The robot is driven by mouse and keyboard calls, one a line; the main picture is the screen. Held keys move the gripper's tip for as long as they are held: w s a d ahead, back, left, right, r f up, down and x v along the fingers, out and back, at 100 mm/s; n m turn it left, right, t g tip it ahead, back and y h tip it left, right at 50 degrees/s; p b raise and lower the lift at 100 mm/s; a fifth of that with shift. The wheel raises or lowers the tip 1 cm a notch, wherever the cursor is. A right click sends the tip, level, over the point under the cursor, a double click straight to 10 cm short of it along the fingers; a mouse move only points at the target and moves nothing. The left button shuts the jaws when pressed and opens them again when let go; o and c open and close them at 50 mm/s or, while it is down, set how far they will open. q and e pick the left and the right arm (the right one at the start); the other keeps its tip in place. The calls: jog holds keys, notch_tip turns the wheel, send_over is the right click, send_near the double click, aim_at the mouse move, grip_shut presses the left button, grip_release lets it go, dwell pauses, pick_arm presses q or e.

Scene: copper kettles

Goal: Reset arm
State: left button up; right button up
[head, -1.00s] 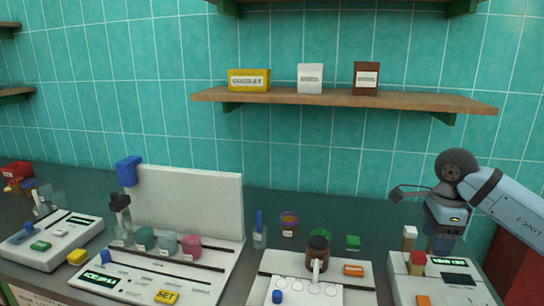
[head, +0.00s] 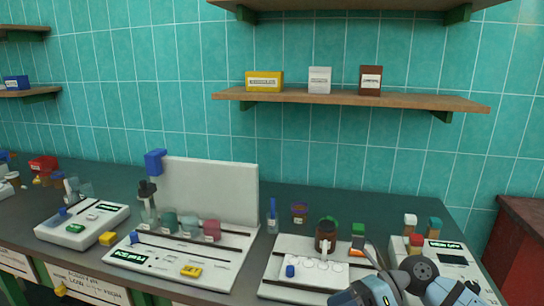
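My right arm comes in at the bottom right, low in front of the white device at the right end of the counter. Thin grey parts that look like the fingers of my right gripper (head: 377,259) show beside a grey round joint. Whether they are apart or together is not clear. I see nothing held. My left gripper is not in view.
The dark counter (head: 340,205) carries a small white device (head: 83,224), a long white device with an upright panel (head: 208,188), a white device with a brown-topped piece (head: 325,234), and the right-end device (head: 447,257). A wooden shelf (head: 420,101) holds three boxes.

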jog(key=s+a+m+t+y, duration=0.2)
jog(key=a+m+t+y, duration=0.2)
jog(key=m+y, duration=0.25)
jog(key=s+d+f+m+t+h, duration=0.1)
jog(key=d+f+m+t+h, duration=0.2)
jog(key=f+m+t+h, duration=0.8)
jog(key=s+d+m+t+h, duration=0.1)
jog(key=s+d+m+t, duration=0.3)
jog(key=m, duration=1.4)
jog(key=s+d+f+m+g+h, duration=0.2)
jog(key=s+f+m+g+h, duration=0.35)
jog(key=s+f+m, duration=0.7)
pick_arm(q)
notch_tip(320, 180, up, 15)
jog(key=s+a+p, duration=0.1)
jog(key=p, duration=1.9)
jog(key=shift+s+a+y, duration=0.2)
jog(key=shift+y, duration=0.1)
pick_arm(e)
notch_tip(320, 180, up, 14)
jog(key=w+d+n, duration=0.1)
jog(key=n, duration=0.1)
jog(key=shift+d+f, duration=0.15)
jog(key=shift+d, duration=0.15)
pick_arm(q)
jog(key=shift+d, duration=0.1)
pick_arm(e)
jog(key=shift+w, duration=0.1)
